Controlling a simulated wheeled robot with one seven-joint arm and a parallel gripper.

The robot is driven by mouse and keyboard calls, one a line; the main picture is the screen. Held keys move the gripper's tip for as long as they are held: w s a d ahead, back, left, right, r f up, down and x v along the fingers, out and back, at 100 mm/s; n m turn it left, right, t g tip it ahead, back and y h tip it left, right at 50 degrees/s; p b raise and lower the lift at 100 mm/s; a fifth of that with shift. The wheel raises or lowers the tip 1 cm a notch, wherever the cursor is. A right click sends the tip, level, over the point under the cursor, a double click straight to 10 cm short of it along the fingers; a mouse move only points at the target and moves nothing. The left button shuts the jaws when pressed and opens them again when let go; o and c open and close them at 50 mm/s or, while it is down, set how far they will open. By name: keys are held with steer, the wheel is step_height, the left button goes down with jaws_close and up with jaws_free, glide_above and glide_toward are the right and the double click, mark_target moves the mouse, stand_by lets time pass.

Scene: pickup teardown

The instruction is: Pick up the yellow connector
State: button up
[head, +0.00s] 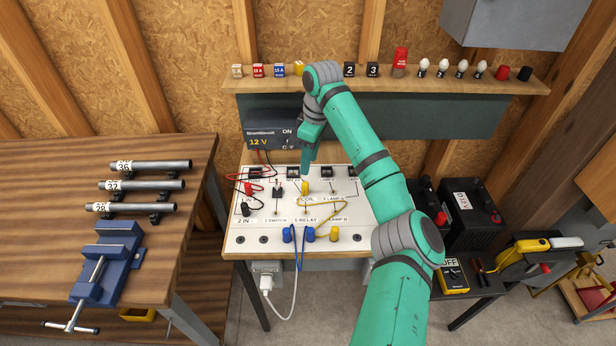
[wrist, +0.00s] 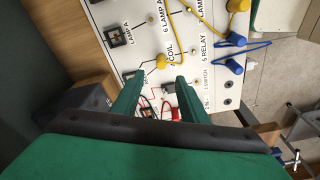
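One yellow connector (head: 305,188) stands upright on the white circuit board (head: 270,215), near the COIL label. In the wrist view this connector (wrist: 160,62) shows just beyond my fingertips, roughly midway between them. A yellow wire links it to a second yellow connector (head: 333,234) at the board's front edge, which also shows in the wrist view (wrist: 238,5). My gripper (wrist: 160,79) is open, with two green fingers apart and nothing seen between them. In the head view my gripper (head: 306,172) points down right above the COIL connector. Whether they touch cannot be told.
Blue connectors (head: 288,234) with a blue wire stand left of the front yellow one. Red and black leads (head: 252,188) lie at the board's left. A 12 V supply box (head: 262,138) stands behind. A shelf (head: 440,84) with small parts runs above.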

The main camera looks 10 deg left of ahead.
steer(key=shift+w+a+f, duration=0.1)
steer(key=shift+w+f, duration=0.05)
steer(key=shift+f, duration=0.4)
glide_above(305, 183)
steer(key=f, duration=0.4)
steer(key=shift+w+d+f, duration=0.15)
steer(key=shift+w+d, duration=0.05)
steer(key=shift+d, duration=0.15)
steer(key=shift+s+a+f, duration=0.15)
steer(key=shift+a+f, duration=0.05)
steer(key=shift+f, duration=1.15)
steer(key=shift+s+a+f, duration=0.1)
steer(key=shift+a+f, duration=0.05)
steer(key=shift+f, duration=1.15)
steer(key=shift+c, duration=0.2)
jaws_close()
